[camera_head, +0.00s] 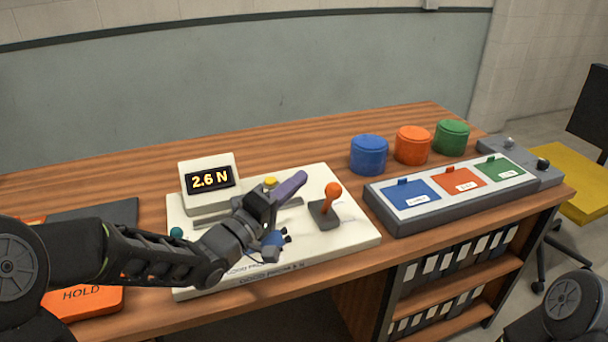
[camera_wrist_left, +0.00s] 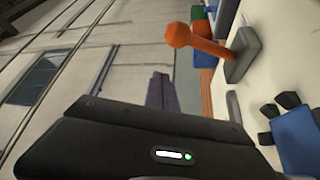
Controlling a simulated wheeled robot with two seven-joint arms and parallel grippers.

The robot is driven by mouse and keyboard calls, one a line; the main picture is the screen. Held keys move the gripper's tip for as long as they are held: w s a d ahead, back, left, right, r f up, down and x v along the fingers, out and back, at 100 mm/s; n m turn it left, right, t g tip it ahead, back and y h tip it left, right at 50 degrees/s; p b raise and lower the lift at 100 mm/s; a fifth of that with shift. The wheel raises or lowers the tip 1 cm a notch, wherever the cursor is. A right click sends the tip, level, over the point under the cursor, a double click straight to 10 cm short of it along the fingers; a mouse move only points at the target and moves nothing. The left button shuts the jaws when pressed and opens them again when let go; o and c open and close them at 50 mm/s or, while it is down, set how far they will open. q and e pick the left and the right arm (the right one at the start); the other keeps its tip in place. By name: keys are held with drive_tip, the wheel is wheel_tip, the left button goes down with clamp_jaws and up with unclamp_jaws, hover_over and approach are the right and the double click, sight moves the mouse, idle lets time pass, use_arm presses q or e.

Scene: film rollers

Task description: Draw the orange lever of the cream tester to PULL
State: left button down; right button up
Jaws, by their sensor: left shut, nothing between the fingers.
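No PULL mark is legible. My left gripper (camera_head: 301,177) is shut and empty, its purple fingers together, above the plate. In the head view the fingertips are just left of the lever knob, apart from it. In the left wrist view the closed fingers (camera_wrist_left: 159,80) are left of the lever. My right gripper is out of view.
A blue clamp part (camera_head: 271,245) with black knobs sits beside my wrist, partly hidden. Blue (camera_head: 369,155), orange (camera_head: 413,146) and green (camera_head: 452,137) canisters stand behind a three-panel grey box (camera_head: 400,223). An orange HOLD pad (camera_head: 85,301) lies at left.

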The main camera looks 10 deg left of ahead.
use_arm(q)
drive_tip(key=v, duration=0.3)
drive_tip(key=f+v, duration=0.1)
drive_tip(key=v, duration=0.1)
drive_tip(key=shift+a, duration=0.4)
